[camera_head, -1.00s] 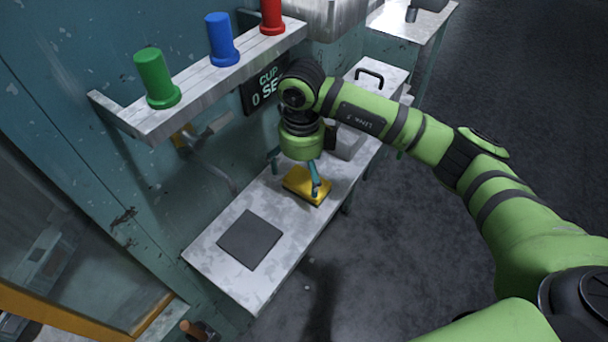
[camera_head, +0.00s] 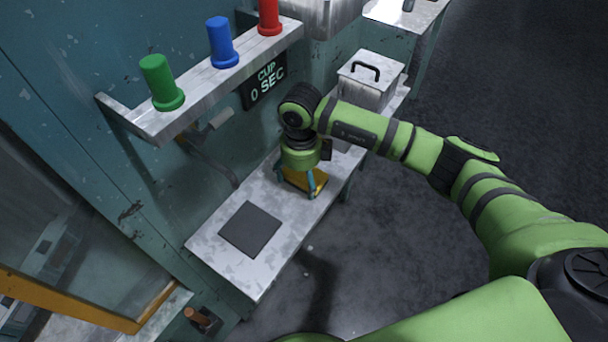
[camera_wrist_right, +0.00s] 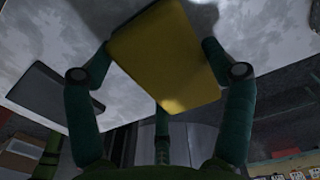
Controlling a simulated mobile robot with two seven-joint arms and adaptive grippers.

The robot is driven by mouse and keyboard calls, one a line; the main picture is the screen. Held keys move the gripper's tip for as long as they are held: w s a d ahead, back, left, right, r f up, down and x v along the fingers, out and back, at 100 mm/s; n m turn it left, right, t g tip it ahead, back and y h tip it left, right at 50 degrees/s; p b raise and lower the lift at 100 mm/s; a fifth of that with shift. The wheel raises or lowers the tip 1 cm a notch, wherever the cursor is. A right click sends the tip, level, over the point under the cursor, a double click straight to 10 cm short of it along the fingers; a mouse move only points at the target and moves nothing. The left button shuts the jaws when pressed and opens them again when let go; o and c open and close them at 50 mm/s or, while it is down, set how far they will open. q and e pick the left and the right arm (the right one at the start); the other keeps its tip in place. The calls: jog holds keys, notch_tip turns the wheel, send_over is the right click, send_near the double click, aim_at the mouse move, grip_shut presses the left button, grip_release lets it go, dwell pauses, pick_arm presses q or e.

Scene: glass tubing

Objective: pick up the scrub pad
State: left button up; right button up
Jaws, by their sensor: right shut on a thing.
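The scrub pad (camera_head: 318,180) is a yellow block, seen at the metal bench in the head view and partly hidden by my right gripper. My right gripper (camera_head: 297,184) points down over the bench with its teal fingers on either side of the pad. In the right wrist view the pad (camera_wrist_right: 165,58) fills the space between the fingers, and the gripper (camera_wrist_right: 157,50) is shut on it. I cannot tell whether the pad is clear of the bench surface. My left gripper is not in view.
A dark square mat (camera_head: 250,229) lies on the bench (camera_head: 215,238). A lidded metal box (camera_head: 370,75) stands behind the gripper. A shelf above holds green (camera_head: 160,82), blue (camera_head: 222,42) and red (camera_head: 269,17) cylinders. A sign (camera_head: 265,80) hangs beneath it.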

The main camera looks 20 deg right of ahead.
aim_at(304, 177)
jog(key=shift+w+r+b, duration=0.1)
jog(key=shift+r+b, duration=0.35)
jog(key=shift+r, duration=0.2)
jog(key=r, duration=0.1)
jog(key=r+b, duration=0.1)
jog(key=r, duration=0.1)
jog(key=shift+s+d, duration=0.2)
jog(key=shift+s, duration=0.15)
jog(key=s+d+r+b, duration=0.3)
jog(key=s+r, duration=0.3)
jog(key=s, duration=0.4)
jog(key=shift+d+r, duration=0.35)
jog(key=shift+d, duration=0.35)
